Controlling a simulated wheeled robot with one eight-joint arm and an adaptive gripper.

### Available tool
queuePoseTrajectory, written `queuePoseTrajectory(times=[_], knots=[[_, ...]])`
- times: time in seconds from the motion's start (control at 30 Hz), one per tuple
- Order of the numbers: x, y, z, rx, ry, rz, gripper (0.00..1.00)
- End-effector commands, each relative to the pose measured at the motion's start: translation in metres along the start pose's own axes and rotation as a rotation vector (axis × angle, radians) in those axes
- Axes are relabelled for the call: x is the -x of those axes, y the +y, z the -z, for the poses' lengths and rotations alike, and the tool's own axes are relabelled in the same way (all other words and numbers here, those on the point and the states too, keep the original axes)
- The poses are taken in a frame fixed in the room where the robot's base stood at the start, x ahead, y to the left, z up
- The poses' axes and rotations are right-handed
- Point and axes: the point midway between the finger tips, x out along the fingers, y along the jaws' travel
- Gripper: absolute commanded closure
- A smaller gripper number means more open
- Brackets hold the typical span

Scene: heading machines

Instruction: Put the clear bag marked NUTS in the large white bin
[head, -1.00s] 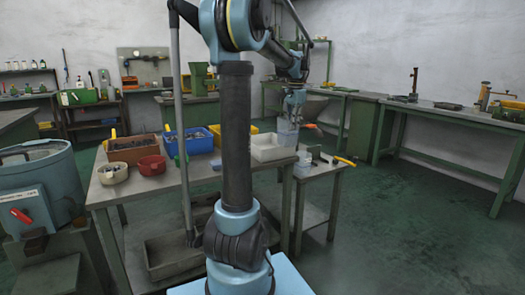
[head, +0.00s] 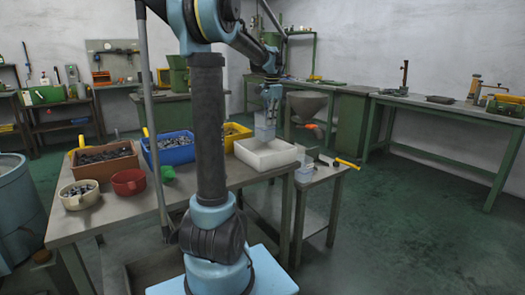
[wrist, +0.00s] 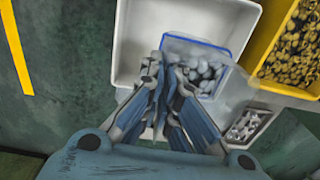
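The clear bag (head: 264,131), with a blue edge and grey nuts inside, hangs from my gripper (head: 270,92). In the wrist view the fingers (wrist: 160,95) are closed together at the near edge of the bag (wrist: 205,70). I cannot read its label. The large white bin (head: 268,162) stands at the right end of the table. The bag appears over this bin, near its back in the head view. In the wrist view the bin (wrist: 128,50) lies beneath the bag and looks empty where I see its floor. Whether the bag touches it is unclear.
A yellow bin (head: 236,133), a blue bin (head: 170,151), a brown box (head: 103,170), a cream bowl (head: 80,203) and a red bowl (head: 129,189) share the table. A lower side table at right holds a small white container (head: 305,172) and an orange-handled tool (head: 347,163).

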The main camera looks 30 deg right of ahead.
Motion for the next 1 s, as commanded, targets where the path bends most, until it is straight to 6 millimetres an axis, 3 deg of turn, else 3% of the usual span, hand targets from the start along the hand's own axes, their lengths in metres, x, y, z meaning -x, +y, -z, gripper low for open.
queuePoseTrajectory(times=[0.2,0.47,0.7,1.0], knots=[[-0.035,0.001,0.000,0.001,0.000,0.000,1.00],[-0.053,0.000,-0.002,0.003,0.000,0.000,1.00],[-0.083,0.001,-0.003,0.005,0.000,0.000,1.00],[-0.088,0.001,-0.003,0.005,0.000,0.000,1.00]])
